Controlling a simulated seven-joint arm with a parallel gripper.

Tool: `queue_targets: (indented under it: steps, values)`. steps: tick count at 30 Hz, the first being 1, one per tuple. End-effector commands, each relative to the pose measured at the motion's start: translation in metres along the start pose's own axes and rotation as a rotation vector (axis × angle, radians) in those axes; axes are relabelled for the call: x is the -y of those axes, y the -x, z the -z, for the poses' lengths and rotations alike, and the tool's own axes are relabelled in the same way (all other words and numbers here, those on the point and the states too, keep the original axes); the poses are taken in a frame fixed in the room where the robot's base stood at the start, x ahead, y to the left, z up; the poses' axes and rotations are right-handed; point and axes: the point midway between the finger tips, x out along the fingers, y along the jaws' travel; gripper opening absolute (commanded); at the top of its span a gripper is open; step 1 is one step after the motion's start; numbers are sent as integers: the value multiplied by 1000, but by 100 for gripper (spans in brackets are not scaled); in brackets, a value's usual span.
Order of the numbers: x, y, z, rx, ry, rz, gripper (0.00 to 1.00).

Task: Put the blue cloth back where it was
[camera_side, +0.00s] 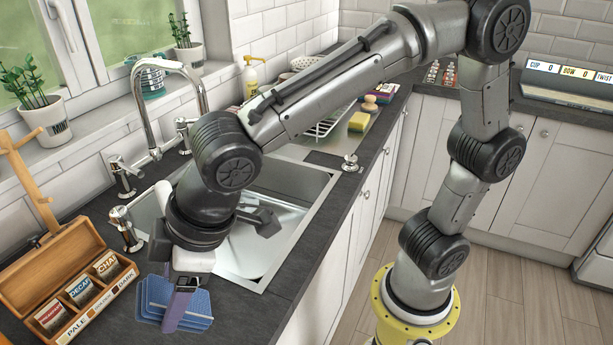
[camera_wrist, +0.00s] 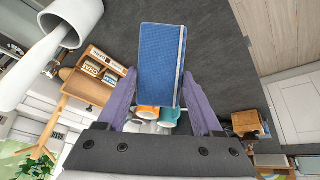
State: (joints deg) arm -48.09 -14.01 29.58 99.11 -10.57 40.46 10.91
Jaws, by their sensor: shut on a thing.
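The blue cloth (camera_side: 198,312) is folded in several layers and sits at the front end of the worktop, beside the sink. It also shows in the wrist view (camera_wrist: 159,55) as a flat blue rectangle with a pale stripe along its right side. My gripper (camera_side: 180,303) points down, with a purple finger across the front of the cloth. In the wrist view its two purple fingers (camera_wrist: 163,110) stand on either side of the cloth's near end, shut on it. I cannot tell whether the cloth touches the worktop.
A wooden tea box (camera_side: 75,283) with labelled compartments stands left of the cloth. The sink (camera_side: 262,238) lies behind, with a chrome tap (camera_side: 150,110). Orange and teal mugs (camera_wrist: 148,111) show between the fingers in the wrist view. Dark worktop (camera_side: 240,315) right of the cloth is bare.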

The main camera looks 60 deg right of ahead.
Motion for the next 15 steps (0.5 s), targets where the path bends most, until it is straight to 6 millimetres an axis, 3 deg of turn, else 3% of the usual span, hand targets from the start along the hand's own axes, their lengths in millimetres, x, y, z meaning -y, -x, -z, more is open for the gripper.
queue_targets:
  steps: [12,15]
  values:
    - [-9,93,47,51,2,7,4]
    - [-18,105,50,70,3,9,4]
